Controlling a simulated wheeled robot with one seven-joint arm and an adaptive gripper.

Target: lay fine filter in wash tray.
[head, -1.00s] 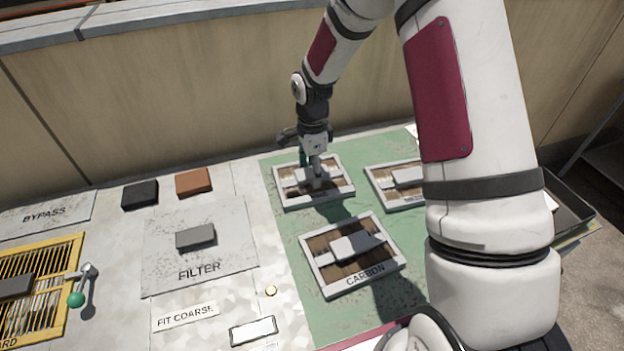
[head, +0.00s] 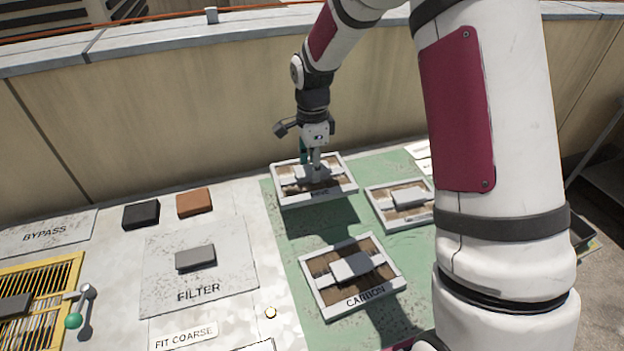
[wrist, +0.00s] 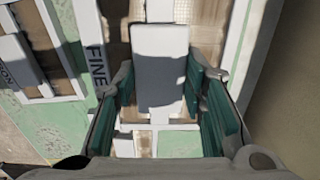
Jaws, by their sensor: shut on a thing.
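The fine filter (head: 335,194) is a white-framed panel with a brown pleated face and a pale central grip block. My gripper (head: 316,172) is shut on that block and holds the filter above the green mat, its shadow falling below. In the wrist view, the filter's frame (wrist: 97,65) reads FINE, and the block sits between the green finger pads of my gripper (wrist: 163,92). A dark tray (head: 584,232) shows at the far right, mostly hidden behind my arm; I cannot tell whether it is the wash tray.
The carbon filter (head: 318,290) lies on the green mat (head: 290,240) in front. Another framed filter (head: 372,200) lies to the right, close to my arm. A FILTER plate (head: 225,235), black block (head: 141,215) and brown block (head: 194,203) are left. A low wall (head: 180,130) runs behind.

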